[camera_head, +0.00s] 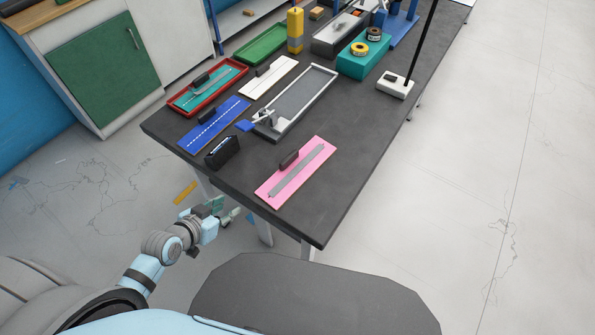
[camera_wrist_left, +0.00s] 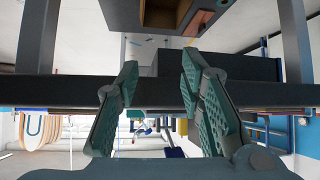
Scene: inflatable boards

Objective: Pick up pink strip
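The pink strip (camera_head: 290,184) lies flat on the dark table near its front edge, with a grey bar and a dark handle on top of it. My left gripper (camera_head: 230,208) is below and to the left of the table's front edge, apart from the strip. In the left wrist view, the left gripper (camera_wrist_left: 157,85) has its two fingers spread with nothing between them. The pink strip does not show in the left wrist view. My right gripper is not in view.
The dark table (camera_head: 350,165) also holds a blue strip (camera_head: 214,121), a black holder (camera_head: 222,151), a grey tray (camera_head: 298,100), a red tray (camera_head: 207,85) and a white stand base (camera_head: 395,85). The table surface right of the pink strip is clear.

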